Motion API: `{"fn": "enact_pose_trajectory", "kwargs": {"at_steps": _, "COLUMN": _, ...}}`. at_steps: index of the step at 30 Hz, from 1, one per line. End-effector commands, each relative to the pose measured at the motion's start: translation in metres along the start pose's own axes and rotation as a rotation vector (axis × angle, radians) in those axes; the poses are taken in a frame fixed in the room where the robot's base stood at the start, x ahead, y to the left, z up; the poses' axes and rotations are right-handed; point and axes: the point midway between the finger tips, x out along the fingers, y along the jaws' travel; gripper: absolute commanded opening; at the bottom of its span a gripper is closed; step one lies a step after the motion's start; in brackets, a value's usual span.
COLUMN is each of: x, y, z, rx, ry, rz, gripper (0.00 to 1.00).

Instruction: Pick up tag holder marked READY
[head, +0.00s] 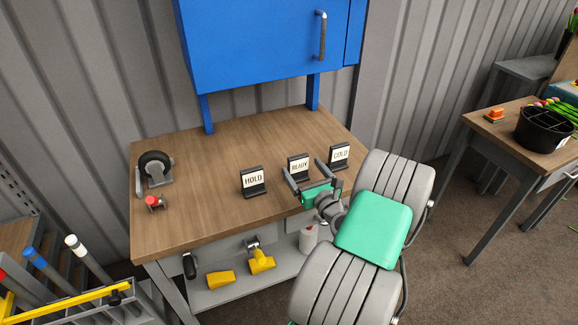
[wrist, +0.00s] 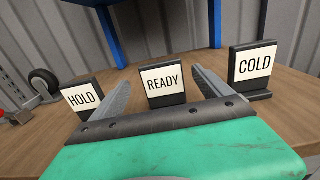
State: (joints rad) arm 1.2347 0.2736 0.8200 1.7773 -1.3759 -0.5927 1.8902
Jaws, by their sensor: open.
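The READY tag holder (head: 299,169), a black stand with a white card, is upright on the wooden workbench between two like holders. In the wrist view the READY holder (wrist: 164,84) is upright ahead, seen between my two fingers. My gripper (head: 308,179) is open and empty, just in front of it on the near side. In the wrist view my gripper (wrist: 160,95) has one finger on each side of the holder, with gaps to it. The lower part of the READY holder is partly hidden by my gripper in the head view.
The HOLD holder (head: 253,181) stands to the left and the COLD holder (head: 340,156) to the right, close by. A caster wheel (head: 155,167) and a small red-topped item (head: 154,203) lie at the left. The workbench (head: 200,205) is clear between. A blue cabinet (head: 262,45) hangs above.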

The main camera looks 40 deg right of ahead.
Motion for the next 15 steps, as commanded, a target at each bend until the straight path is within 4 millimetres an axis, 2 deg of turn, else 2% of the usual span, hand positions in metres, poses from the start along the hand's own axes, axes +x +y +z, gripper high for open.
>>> {"fn": "enact_pose_trajectory", "kwargs": {"at_steps": 15, "x": 0.075, "y": 0.001, "z": 0.009, "rx": 0.014, "ry": -0.007, "rz": 0.004, "gripper": 0.89}}
